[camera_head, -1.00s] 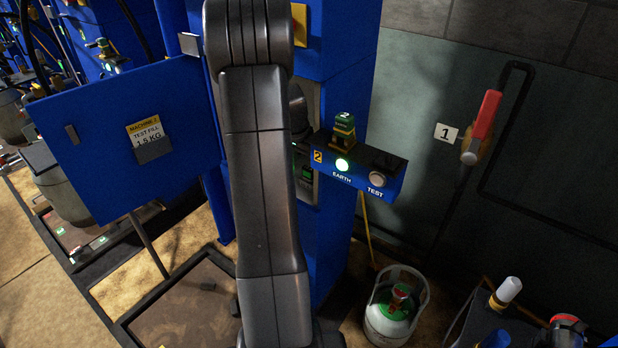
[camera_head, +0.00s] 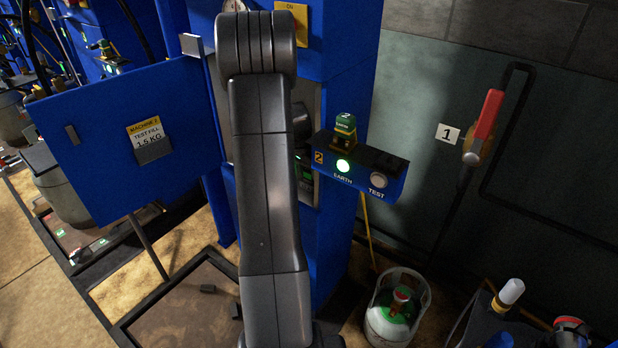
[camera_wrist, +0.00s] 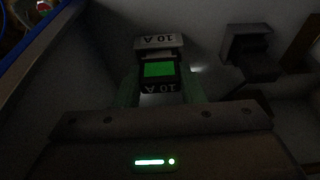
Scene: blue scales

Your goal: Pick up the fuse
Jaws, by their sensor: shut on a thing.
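In the wrist view, my gripper (camera_wrist: 160,97) has its two greenish fingers on either side of a small dark block with a bright green face, the fuse (camera_wrist: 160,70). The fuse is marked "10 A", upside down in this view. A grey piece (camera_wrist: 158,42), also marked "10 A", shows just beyond it. I cannot tell whether the fuse still sits in a holder or is clear of it. In the head view my arm covers the cabinet opening, and the gripper and fuse cannot be made out.
The blue cabinet (camera_head: 340,235) has its door (camera_head: 110,100) open at left. A box with EARTH and TEST buttons (camera_head: 372,182) juts out at right. A gas cylinder (camera_head: 395,310) stands below. A red-handled lever (camera_head: 484,118) is on the wall. A dark block (camera_wrist: 250,50) is beside the fuse.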

